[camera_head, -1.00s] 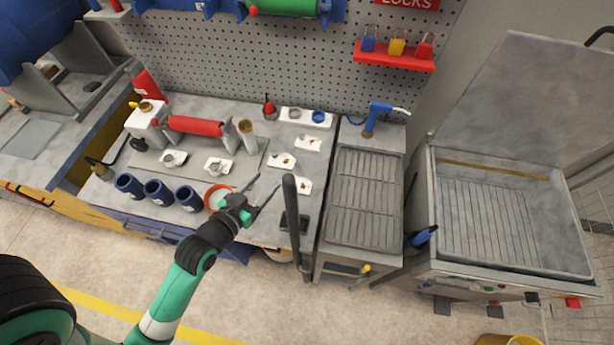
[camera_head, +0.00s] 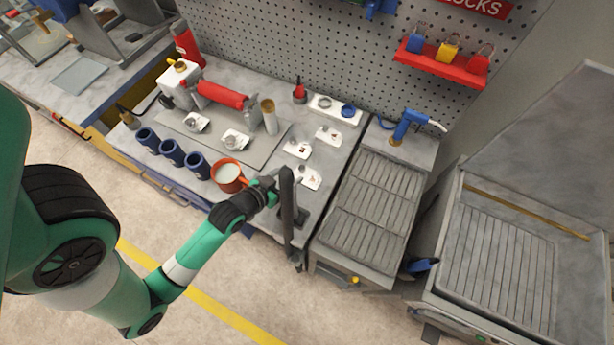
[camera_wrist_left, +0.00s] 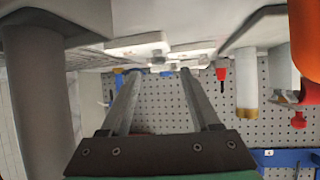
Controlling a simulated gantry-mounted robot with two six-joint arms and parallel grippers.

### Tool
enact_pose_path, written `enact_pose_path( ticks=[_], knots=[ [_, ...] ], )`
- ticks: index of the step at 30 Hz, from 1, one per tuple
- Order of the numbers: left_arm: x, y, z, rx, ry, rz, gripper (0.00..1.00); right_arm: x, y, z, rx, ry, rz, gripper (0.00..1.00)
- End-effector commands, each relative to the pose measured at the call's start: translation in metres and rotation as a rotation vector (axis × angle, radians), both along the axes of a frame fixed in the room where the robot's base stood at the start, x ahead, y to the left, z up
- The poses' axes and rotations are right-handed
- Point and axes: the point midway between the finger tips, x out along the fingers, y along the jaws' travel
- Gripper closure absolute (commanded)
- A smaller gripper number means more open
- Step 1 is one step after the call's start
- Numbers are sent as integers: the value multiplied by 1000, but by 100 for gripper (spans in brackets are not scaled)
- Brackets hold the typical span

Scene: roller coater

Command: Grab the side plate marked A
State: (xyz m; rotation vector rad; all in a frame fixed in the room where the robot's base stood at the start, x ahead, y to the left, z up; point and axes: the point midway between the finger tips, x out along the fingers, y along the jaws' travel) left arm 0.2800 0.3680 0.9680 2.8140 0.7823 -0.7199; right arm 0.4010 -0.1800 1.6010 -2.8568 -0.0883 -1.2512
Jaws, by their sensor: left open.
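Several small white plates with metal parts lie on the grey bench: two on the left mat (camera_head: 196,122) (camera_head: 235,139), and more further right (camera_head: 328,135) (camera_head: 298,149) (camera_head: 307,177). No letter A is legible, so I cannot tell which plate is marked A. My left gripper (camera_head: 277,187) is at the bench's front edge, between the orange mug (camera_head: 228,177) and the dark post (camera_head: 288,200). Its fingers are hard to make out there. In the left wrist view the gripper (camera_wrist_left: 157,73) is open and empty, its fingers pointing toward white plates (camera_wrist_left: 140,46). My right gripper is out of view.
Blue cups (camera_head: 172,152) stand left of the mug. A ribbed tray (camera_head: 372,205) lies right of the post. The pegboard (camera_head: 290,50) closes off the back.

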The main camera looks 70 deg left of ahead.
Motion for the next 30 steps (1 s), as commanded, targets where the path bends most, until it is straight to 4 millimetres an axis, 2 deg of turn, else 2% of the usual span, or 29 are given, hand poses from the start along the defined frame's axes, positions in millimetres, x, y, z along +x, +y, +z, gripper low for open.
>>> enact_pose_path(
  ticks=[3, 8, 16, 26, 30],
  knots=[
    [16, 7, -13, 2, -1, -3, 37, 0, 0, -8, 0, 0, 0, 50],
    [34, 17, -24, 2, -1, 0, 37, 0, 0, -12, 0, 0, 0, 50],
    [36, 19, -25, 1, 0, 0, 39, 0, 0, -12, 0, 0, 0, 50],
    [36, 19, -25, 1, 0, 0, 98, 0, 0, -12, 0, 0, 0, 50],
    [36, 19, -25, 1, 0, 0, 100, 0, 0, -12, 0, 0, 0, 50]
  ],
)
